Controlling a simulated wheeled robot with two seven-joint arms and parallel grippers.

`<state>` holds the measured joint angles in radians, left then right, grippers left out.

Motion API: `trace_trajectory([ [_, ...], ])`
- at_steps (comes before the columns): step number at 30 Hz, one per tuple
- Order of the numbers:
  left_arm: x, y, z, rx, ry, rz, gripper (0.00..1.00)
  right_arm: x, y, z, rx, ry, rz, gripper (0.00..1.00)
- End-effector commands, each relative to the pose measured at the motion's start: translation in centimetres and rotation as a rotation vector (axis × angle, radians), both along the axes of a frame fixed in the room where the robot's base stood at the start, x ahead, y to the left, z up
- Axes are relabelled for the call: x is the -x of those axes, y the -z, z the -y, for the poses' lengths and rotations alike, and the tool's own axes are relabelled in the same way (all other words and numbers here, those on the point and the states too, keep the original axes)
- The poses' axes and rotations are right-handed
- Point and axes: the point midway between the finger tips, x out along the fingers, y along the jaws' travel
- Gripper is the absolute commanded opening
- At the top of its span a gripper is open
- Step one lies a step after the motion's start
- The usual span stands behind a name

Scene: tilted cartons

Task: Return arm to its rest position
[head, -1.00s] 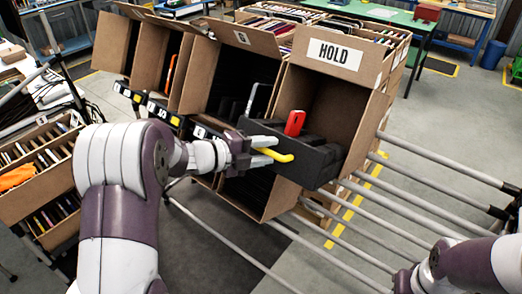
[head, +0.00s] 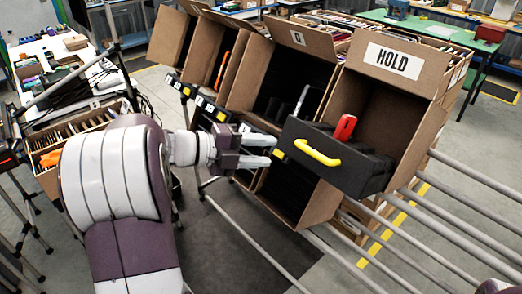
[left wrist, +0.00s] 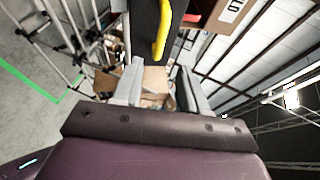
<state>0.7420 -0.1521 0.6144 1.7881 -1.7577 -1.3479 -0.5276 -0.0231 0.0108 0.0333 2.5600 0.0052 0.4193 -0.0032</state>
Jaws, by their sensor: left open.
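My left gripper (head: 262,151) is open and empty in the head view. Its fingertips point right, a little left of a black drawer-like box (head: 345,172) with a yellow handle (head: 317,152). The fingers are apart from the handle. The black box sits tilted in the mouth of the HOLD carton (head: 388,108), with a red item (head: 345,127) standing in it. In the left wrist view the open fingers show below the yellow handle (left wrist: 163,28), with nothing between them. My right gripper is not in view.
Other tilted open cartons (head: 283,75) stand in a row to the left of the HOLD carton. Grey rails (head: 466,175) run at the lower right. A cluttered white table (head: 75,62) and a carton of files (head: 85,145) are at the left. Green tables stand behind.

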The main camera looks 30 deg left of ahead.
Motion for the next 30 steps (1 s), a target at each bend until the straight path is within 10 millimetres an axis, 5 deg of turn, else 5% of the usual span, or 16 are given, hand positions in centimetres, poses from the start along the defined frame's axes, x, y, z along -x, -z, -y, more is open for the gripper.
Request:
trace_trajectory([
  [7, 0.0, 0.0, 0.0, 0.005, -0.004, -0.007, 0.42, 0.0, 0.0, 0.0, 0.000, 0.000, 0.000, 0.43],
  [10, -1.6, 0.8, -2.2, 0.010, -0.152, -0.055, 0.42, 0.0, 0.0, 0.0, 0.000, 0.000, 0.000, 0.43],
  [14, -3.8, 3.3, -10.4, 0.210, -0.774, -0.208, 0.42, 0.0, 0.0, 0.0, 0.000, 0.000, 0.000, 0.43],
  [15, -3.2, 5.1, -12.2, 0.319, -1.000, -0.303, 0.42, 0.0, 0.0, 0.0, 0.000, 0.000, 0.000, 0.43],
  [17, -0.8, 8.9, -12.6, 0.489, -1.310, -0.499, 0.42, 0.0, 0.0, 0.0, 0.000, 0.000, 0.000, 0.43],
  [21, 7.7, 16.3, -5.1, 0.718, -1.773, -1.015, 0.42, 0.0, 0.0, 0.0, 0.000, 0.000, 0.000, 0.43],
  [24, 12.2, 18.2, 1.1, 0.729, -1.888, -1.276, 0.42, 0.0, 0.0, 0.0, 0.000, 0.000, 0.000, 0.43],
  [27, 13.8, 18.6, 5.8, 0.675, -1.850, -1.387, 0.42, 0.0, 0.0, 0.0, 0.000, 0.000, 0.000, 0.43],
  [30, 13.5, 18.5, 7.6, 0.612, -1.783, -1.389, 0.42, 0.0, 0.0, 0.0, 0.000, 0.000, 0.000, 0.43],
])
